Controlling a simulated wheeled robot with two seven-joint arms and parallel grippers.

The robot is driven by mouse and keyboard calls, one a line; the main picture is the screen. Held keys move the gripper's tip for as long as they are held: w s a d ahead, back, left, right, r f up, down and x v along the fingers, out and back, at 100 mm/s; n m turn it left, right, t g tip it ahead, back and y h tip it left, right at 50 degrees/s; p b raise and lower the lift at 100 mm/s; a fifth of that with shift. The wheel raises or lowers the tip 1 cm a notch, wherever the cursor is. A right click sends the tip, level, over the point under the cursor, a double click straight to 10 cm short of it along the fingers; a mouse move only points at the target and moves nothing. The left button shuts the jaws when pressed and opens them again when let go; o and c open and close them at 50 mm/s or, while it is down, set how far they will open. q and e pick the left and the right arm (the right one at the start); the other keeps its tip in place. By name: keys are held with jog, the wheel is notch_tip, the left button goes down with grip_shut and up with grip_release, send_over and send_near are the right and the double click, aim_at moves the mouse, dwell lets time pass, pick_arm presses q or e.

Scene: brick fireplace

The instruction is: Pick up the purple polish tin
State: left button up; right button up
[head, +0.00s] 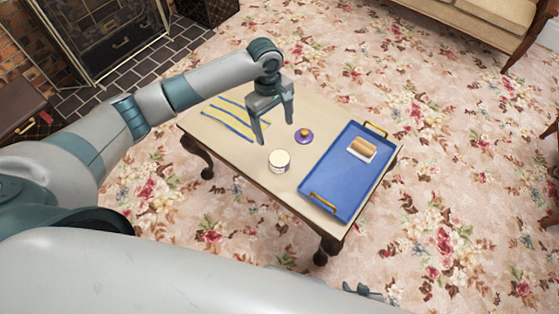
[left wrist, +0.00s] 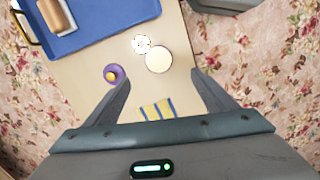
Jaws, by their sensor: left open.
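The purple polish tin (head: 304,137) is a small round purple disc with a yellow-orange knob on top, lying on the low table (head: 238,141). My left gripper (head: 276,133) is open and empty, pointing down above the table, to the left of the purple tin in the head view. A grey part at the bottom of the head view looks like my right gripper (head: 368,291); most of it is hidden, and its jaws cannot be made out.
A cream-topped round tin (head: 279,161) stands close to the purple tin. A blue tray (head: 328,188) with gold handles holds a wooden-backed block (head: 361,149) at the right. A yellow-and-blue striped cloth (head: 231,117) lies at the table's far left.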

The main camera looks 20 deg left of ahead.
pick_arm(q)
send_near(279, 158)
jog(key=f, duration=0.3)
jog(key=s+f, duration=0.1)
jog(key=f, duration=0.1)
jog(key=shift+d+f, duration=0.15)
jog(key=shift+d, duration=0.2)
jog(key=shift+w+d+f, duration=0.1)
jog(key=shift+d+f, duration=0.05)
jog(key=shift+f, duration=1.15)
jog(key=shift+w+d+f, duration=0.1)
jog(key=shift+f, duration=1.2)
jog(key=shift+s, duration=0.1)
jog(key=c, duration=1.3)
